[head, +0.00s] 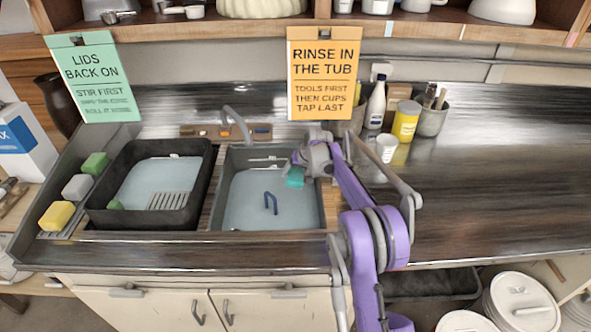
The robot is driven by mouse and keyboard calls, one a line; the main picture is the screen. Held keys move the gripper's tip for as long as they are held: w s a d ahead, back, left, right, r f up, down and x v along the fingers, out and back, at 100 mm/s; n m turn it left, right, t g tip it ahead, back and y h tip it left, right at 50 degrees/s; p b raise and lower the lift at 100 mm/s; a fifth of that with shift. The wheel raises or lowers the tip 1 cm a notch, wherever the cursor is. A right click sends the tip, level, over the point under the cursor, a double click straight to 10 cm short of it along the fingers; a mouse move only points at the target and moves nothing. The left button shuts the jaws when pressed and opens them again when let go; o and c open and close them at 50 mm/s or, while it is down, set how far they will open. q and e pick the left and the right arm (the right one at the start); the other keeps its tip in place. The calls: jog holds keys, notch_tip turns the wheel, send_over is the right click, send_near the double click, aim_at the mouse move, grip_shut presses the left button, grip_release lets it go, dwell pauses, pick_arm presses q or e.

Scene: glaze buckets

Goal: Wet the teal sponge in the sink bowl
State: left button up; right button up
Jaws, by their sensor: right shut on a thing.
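The teal sponge (295,177) is at the right side of the sink bowl (219,203), which holds pale blue water. My right gripper (298,165) reaches over the bowl's right edge and is shut on the sponge, pointing down. The sponge is partly hidden by the gripper. I cannot tell whether its underside touches the water. A dark blue hooked item (270,203) shows in the bowl. My left gripper is not in view.
The tap (237,122) stands behind the bowl. A black tub (201,187) with water is to its left. Green (95,164), grey (77,187) and yellow (57,215) sponges lie further left. A white cup (386,148) and yellow jar (405,121) stand at right; the counter's right is clear.

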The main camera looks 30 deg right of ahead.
pick_arm(q)
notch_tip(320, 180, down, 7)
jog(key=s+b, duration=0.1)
jog(key=b, duration=0.4)
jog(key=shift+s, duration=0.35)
pick_arm(e)
jog(key=shift+f, duration=5.9)
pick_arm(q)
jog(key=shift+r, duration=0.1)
pick_arm(e)
jog(key=shift+r+p, duration=3.4)
jog(key=shift+r, duration=4.2)
pick_arm(q)
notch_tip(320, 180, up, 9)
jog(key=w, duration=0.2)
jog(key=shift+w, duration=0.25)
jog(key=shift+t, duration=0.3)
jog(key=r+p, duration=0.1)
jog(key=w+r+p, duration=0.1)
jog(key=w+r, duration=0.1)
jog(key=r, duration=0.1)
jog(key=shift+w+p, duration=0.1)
jog(key=shift+p, duration=0.3)
pick_arm(e)
notch_tip(320, 180, up, 7)
jog(key=shift+r, duration=0.2)
